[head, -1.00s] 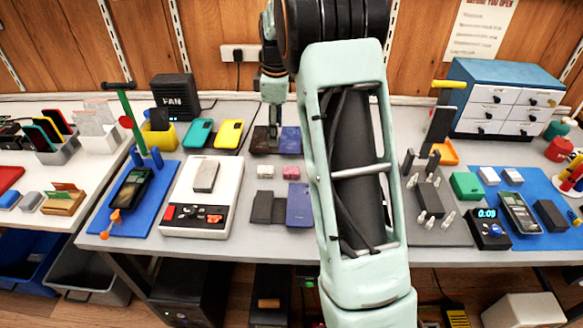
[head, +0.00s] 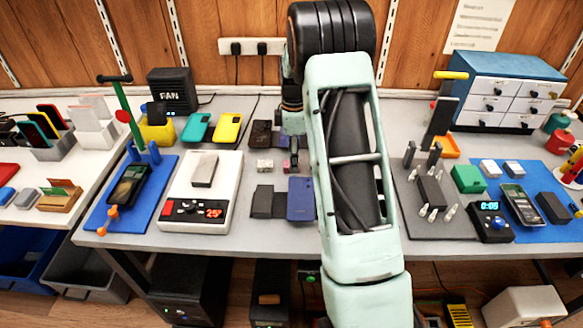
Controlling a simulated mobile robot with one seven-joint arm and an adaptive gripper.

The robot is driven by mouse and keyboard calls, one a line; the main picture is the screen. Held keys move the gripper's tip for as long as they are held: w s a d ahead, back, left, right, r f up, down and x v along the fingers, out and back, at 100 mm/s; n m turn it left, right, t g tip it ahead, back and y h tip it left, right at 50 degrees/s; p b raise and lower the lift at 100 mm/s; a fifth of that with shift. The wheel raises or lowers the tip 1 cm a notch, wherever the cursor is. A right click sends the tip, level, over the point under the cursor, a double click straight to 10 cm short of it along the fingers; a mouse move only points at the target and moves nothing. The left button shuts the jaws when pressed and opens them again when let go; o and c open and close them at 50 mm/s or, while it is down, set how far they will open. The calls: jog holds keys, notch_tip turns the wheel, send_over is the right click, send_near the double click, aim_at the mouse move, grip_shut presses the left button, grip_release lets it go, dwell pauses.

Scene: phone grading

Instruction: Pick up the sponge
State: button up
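A small pink block (head: 287,172), which looks like the sponge, lies on the grey bench near the middle. A small whitish block (head: 264,166) lies just left of it. My gripper (head: 293,160) points down at the pink block and covers part of it. The fingers are small and dark here, so I cannot tell whether they are open or shut, or whether they touch the block.
A dark phone or case (head: 262,202) and a blue one (head: 300,199) lie in front of the blocks. A white heating plate (head: 225,180) stands to the left. Dark flat items (head: 262,134) lie behind. My forearm hides the bench to the right.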

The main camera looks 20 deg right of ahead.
jog(key=shift+f, duration=0.85)
jog(key=c, duration=0.8)
jog(key=shift+r, duration=0.15)
jog(key=shift+r, duration=0.5)
notch_tip(320, 180, up, 2)
jog(key=shift+a+r, duration=0.1)
jog(key=shift+r, duration=0.15)
jog(key=s+a+r, duration=0.2)
jog(key=s+r, duration=0.1)
jog(key=s, duration=0.1)
jog(key=s+a+r, duration=0.2)
jog(key=s+r, duration=0.1)
jog(key=s, duration=0.1)
jog(key=s+a+r, duration=0.3)
jog(key=s, duration=0.1)
jog(key=shift+r+p, duration=0.2)
jog(key=shift+p, duration=0.1)
